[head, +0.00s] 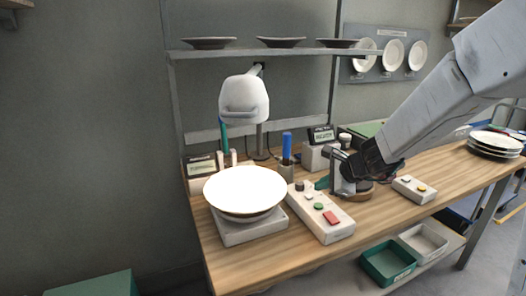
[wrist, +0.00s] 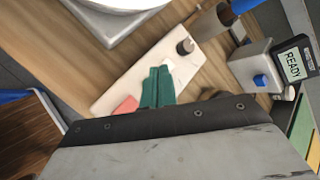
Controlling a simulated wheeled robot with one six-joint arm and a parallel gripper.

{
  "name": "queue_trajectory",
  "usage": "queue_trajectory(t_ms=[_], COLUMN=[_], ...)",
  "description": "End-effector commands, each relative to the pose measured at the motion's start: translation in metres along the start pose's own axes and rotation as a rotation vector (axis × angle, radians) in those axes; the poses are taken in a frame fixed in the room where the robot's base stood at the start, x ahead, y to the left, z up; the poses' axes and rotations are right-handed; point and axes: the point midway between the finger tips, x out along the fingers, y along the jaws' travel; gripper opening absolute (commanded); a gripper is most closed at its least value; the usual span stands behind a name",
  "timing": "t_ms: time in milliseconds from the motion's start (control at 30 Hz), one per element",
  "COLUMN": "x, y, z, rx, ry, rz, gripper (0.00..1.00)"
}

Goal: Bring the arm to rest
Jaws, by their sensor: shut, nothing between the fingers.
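My gripper (head: 322,183) is at the end of my arm, low over the wooden table in the head view. Its green fingers (wrist: 158,86) are together in the wrist view, with nothing between them. They are over or beside the white control box (head: 322,212), which has a dark knob, a green button and a red button. In the wrist view the fingers cover part of the box (wrist: 128,82). Whether they touch it I cannot tell. A white plate (head: 245,188) lies on the pale square base (head: 248,229) under the white dryer head (head: 244,98).
A cup with a blue item (head: 287,150) and a box with a READY display (wrist: 292,65) stand behind the control box. A small button box (head: 414,190) and stacked plates (head: 494,143) are at right. A shelf (head: 270,51) with plates is above.

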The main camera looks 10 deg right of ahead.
Motion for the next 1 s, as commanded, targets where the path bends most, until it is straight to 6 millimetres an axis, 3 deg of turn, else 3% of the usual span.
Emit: queue_trajectory(t_ms=[67,167,367,600,800,1000], x=[-0.003,-0.026,-0.101,-0.202,-0.263,-0.282], y=[0.023,0.057,0.132,0.207,0.238,0.241], z=[0.007,0.026,0.053,0.041,0.023,0.026], rx=[-0.121,-0.346,-0.835,-1.322,-1.553,-1.626], ry=[-0.039,-0.107,-0.213,-0.211,-0.099,-0.017], rz=[0.079,0.188,0.425,0.713,0.85,0.808], gripper=[0.0,0.0,0.0,0.0,0.0,0.0])
